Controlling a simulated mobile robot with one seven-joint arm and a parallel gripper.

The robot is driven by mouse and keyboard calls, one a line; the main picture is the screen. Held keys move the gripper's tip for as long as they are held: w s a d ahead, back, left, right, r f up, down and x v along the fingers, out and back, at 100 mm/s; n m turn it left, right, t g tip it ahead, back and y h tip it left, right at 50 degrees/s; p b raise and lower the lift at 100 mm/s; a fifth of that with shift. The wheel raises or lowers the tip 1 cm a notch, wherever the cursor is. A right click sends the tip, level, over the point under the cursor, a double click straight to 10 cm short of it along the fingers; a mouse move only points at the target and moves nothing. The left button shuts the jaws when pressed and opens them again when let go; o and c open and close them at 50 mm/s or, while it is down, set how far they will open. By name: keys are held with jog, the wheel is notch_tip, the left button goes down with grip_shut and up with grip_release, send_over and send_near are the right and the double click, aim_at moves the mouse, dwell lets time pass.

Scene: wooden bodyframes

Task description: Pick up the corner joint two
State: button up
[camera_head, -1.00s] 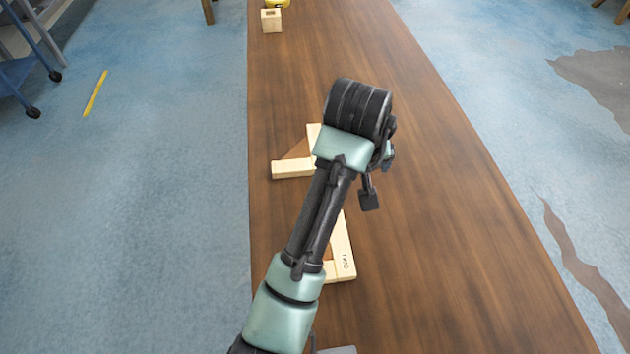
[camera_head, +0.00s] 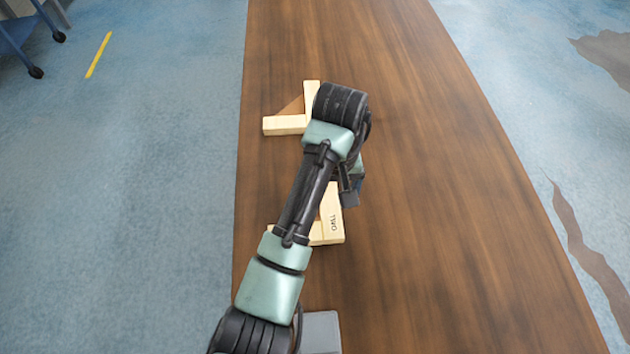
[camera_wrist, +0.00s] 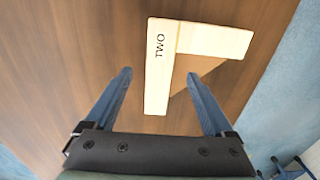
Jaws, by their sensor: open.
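The corner joint two is a pale wooden L-shaped piece marked "TWO". It lies flat on the table, partly behind my arm, in the head view (camera_head: 331,215). It also shows in the wrist view (camera_wrist: 159,75), where one leg points down between my fingers and the other runs to the right along the top. My gripper (camera_wrist: 158,82) is open and empty, with one finger on each side of that lower leg and not visibly touching it. In the head view my gripper (camera_head: 349,190) is near the upper end of the piece; its fingers are mostly hidden.
A second pale L-shaped joint (camera_head: 284,125) lies farther up the table, partly hidden by my arm. The brown wooden table (camera_head: 430,200) is clear on the right. Its left edge is close to both joints, with blue floor beyond.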

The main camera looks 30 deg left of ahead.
aim_at(331, 211)
notch_tip(331, 211, down, 5)
jog(key=shift+r, duration=0.1)
grip_shut()
dwell(0.5)
